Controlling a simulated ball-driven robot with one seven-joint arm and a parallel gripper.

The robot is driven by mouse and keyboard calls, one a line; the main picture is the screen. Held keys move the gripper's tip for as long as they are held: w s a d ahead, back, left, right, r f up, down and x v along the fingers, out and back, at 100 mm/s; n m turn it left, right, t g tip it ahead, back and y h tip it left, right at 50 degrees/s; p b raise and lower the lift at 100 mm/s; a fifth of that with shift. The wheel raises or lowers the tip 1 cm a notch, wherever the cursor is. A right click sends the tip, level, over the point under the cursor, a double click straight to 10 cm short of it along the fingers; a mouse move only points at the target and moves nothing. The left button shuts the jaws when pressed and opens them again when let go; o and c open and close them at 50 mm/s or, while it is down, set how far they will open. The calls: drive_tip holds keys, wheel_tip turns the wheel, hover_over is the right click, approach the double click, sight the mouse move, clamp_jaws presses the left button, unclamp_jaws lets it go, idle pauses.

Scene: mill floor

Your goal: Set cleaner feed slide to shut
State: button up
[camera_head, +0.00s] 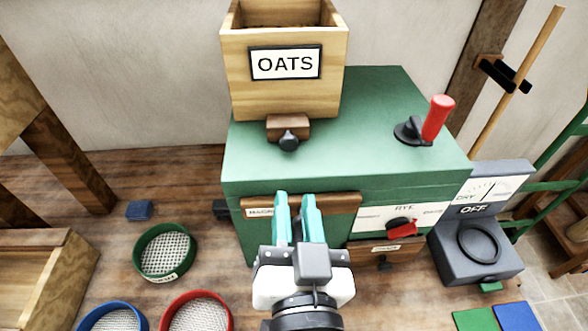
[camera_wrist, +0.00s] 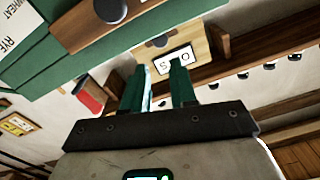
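The green cleaner (camera_head: 330,160) stands against the wall with a wooden hopper labelled OATS (camera_head: 284,95) on top. Below the hopper is a small wooden slide (camera_head: 290,124) with a black knob (camera_head: 289,141). My gripper (camera_head: 296,196) has two teal fingers held apart with nothing between them. In the head view it is in front of the cleaner, below the knob in the picture, and partly covers a wooden board on the front face. The wrist view shows the open fingers (camera_wrist: 160,82) and a labelled wooden box (camera_wrist: 190,48) beyond them, partly hidden.
A red-handled lever (camera_head: 437,118) stands on the cleaner's top right. A red pointer (camera_head: 402,230) sits on the RYE dial. A grey OFF meter box (camera_head: 476,242) is at right. Green (camera_head: 164,252), blue (camera_head: 112,318) and red (camera_head: 197,314) sieves lie at left.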

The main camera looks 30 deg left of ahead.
drive_tip(key=m, duration=0.2)
drive_tip(key=s+d+m, duration=0.1)
drive_tip(key=m, duration=0.1)
drive_tip(key=m+p, duration=0.1)
drive_tip(key=m, duration=0.1)
drive_tip(key=shift+s+d+m, duration=0.3)
drive_tip(key=c, duration=0.4)
drive_tip(key=m, duration=0.2)
drive_tip(key=s+d+m+p, duration=0.1)
drive_tip(key=shift+m+g, duration=0.3)
drive_tip(key=shift+m, duration=0.1)
clamp_jaws()
drive_tip(key=m+p, duration=0.4)
drive_tip(key=p, duration=0.2)
approach(291, 146)
drive_tip(key=x, duration=0.5)
drive_tip(key=shift+w+a+r, duration=0.1)
drive_tip(key=shift+w+a, duration=0.05)
drive_tip(key=shift+w, duration=0.15)
drive_tip(key=shift+w+a, duration=0.4)
drive_tip(key=shift+w, duration=0.1)
